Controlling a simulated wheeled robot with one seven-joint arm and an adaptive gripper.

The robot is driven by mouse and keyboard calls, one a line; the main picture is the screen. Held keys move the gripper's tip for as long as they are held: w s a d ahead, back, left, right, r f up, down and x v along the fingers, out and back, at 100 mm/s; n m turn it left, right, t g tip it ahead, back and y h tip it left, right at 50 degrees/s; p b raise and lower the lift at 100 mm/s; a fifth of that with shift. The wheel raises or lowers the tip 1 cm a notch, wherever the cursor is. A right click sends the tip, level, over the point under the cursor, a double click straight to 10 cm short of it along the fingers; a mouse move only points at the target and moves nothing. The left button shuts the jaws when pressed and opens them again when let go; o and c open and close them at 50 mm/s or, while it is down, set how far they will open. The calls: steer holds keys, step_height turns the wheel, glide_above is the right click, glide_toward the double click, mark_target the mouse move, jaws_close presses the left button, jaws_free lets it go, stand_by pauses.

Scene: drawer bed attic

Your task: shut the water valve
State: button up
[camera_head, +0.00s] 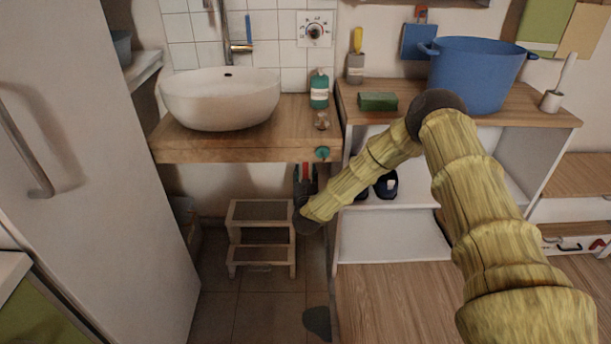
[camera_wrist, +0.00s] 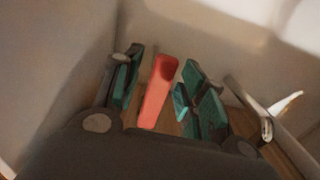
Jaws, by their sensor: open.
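A red lever (camera_wrist: 157,92), which looks like the water valve's handle, stands between the two teal-padded fingers of my gripper (camera_wrist: 158,88) in the wrist view. The fingers are open on either side of it, with a visible gap at each side. In the head view a bit of red (camera_head: 306,172) shows below the front edge of the washbasin counter, at my dark gripper (camera_head: 304,181). The valve's body and pipe are hidden, and I cannot tell whether a pad touches the lever.
The wooden counter (camera_head: 230,152) with a white basin (camera_head: 220,98) is just above my gripper. A step stool (camera_head: 262,238) stands below left. A shelf unit (camera_head: 385,228) with dark blue items is close on the right. A metal part (camera_wrist: 262,122) lies right of the fingers.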

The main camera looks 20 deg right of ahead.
steer(key=shift+w+d, duration=0.1)
steer(key=shift+w, duration=0.1)
jaws_close()
stand_by(0.3)
